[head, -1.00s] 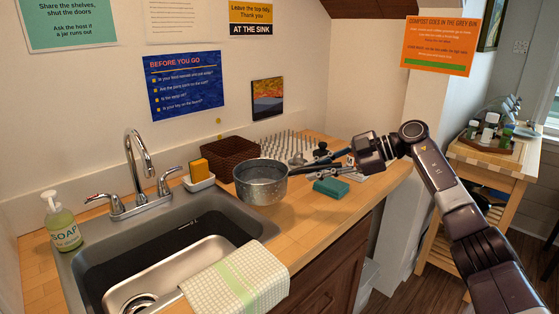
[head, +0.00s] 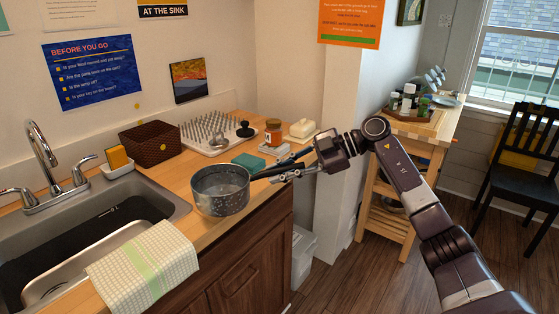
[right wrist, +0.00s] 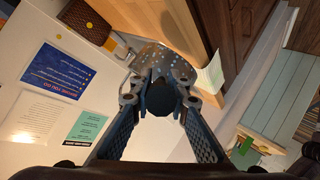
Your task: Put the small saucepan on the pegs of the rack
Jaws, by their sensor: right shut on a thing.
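The small saucepan (head: 220,190) is grey speckled metal with a dark handle. My right gripper (head: 287,171) is shut on the handle and holds the pan roughly upright, in front of the counter's front edge in the head view; its height above the counter is hard to judge. The right wrist view shows the pan's speckled underside or side (right wrist: 172,62) beyond my gripper's fingers (right wrist: 160,98). The rack (head: 208,133) is a pale board with several upright pegs, at the back of the counter. A dark knobbed object (head: 244,129) is at its right end. My left gripper is out of view.
The sink (head: 110,226) and a draped towel (head: 143,268) lie at left.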

